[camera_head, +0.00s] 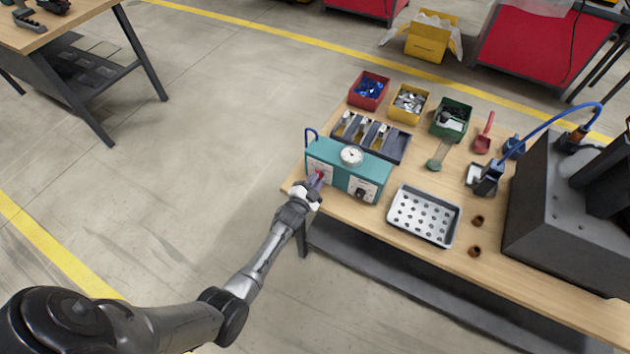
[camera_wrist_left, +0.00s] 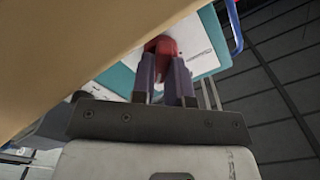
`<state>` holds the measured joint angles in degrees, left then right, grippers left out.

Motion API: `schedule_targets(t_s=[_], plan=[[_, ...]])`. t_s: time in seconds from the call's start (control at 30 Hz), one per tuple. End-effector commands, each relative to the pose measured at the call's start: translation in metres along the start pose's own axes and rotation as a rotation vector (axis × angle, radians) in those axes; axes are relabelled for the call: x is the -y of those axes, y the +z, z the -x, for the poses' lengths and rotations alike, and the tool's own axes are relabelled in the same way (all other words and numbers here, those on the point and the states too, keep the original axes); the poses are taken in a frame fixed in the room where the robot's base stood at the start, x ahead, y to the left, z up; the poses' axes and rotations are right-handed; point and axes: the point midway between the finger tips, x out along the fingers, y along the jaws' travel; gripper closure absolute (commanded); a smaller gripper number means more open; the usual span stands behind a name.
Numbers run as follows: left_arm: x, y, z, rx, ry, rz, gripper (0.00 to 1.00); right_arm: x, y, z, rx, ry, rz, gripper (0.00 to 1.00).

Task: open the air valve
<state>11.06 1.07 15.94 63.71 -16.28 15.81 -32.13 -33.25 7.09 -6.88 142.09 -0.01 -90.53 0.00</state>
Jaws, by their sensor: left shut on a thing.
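A teal control box (camera_head: 343,166) stands at the left front of the wooden table, with a round gauge (camera_head: 351,156) on top and a black knob (camera_head: 362,193) on its front. My left gripper (camera_head: 316,181) is at the left part of the box's front face. In the left wrist view its two fingers (camera_wrist_left: 166,80) are shut on a red valve handle (camera_wrist_left: 162,47), one on each side. The box's teal edge and white panel (camera_wrist_left: 196,50) show behind the handle. In the head view the gripper hides most of the handle. My right gripper is not in view.
A perforated metal tray (camera_head: 424,216) lies right of the box. A dark rack (camera_head: 372,138) and red (camera_head: 369,90), yellow (camera_head: 409,104) and green (camera_head: 450,119) bins stand behind it. A dark grey machine (camera_head: 565,205) fills the right end. The floor left of the table is clear.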

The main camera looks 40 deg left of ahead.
Motion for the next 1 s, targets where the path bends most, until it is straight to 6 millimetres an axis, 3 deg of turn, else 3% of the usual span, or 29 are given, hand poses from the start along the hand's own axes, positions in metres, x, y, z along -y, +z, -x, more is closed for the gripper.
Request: schedule_targets(t_s=[0.2, 0.23, 0.5, 0.77, 1.0], plan=[[0.000, -0.001, 0.000, -0.001, 0.000, -0.004, 1.00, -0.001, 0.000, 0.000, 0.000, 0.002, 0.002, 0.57], [0.000, -0.001, 0.000, -0.001, 0.000, -0.004, 0.84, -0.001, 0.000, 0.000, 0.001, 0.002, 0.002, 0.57], [0.000, 0.000, 0.000, -0.001, 0.000, -0.002, 0.60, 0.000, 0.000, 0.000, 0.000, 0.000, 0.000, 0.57], [0.000, 0.000, 0.002, 0.000, 0.001, -0.001, 0.60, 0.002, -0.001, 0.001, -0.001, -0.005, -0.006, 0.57], [0.001, -0.001, 0.032, 0.001, 0.002, -0.002, 0.60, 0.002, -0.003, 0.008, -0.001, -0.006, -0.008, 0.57]])
